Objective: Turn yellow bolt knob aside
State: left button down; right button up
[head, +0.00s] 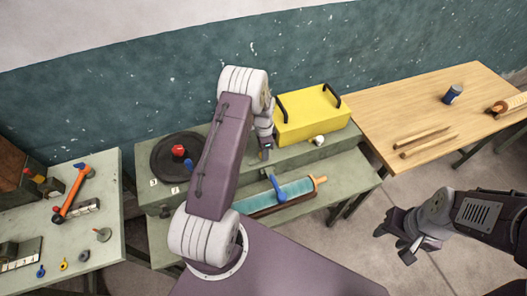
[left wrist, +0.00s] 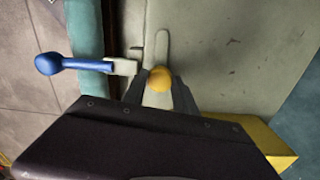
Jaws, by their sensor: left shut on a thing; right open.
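The yellow bolt knob (left wrist: 160,78) is a small round ball at the end of a slot in the grey-green bench top, in the left wrist view. My left gripper (left wrist: 158,92) is shut on it, one dark finger on each side. In the head view my left gripper (head: 266,152) is at the bench, in front of the yellow box, and hides the knob. My right gripper (head: 400,242) is open and empty over the floor at the lower right.
A blue lever (left wrist: 75,64) is close to my left gripper, above a teal roller (head: 298,189). A yellow box (head: 308,118) with black handles stands behind. A black disc (head: 163,160) is to the left, a wooden table (head: 395,105) to the right.

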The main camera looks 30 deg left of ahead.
pick_arm(q)
jog(key=shift+w, duration=0.1)
jog(key=c, duration=1)
grip_release()
jog(key=shift+o, duration=0.2)
jog(key=shift+r, duration=0.1)
jog(key=shift+r, duration=0.35)
notch_tip(320, 180, up, 8)
jog(key=b, duration=0.2)
jog(key=shift+r, duration=0.1)
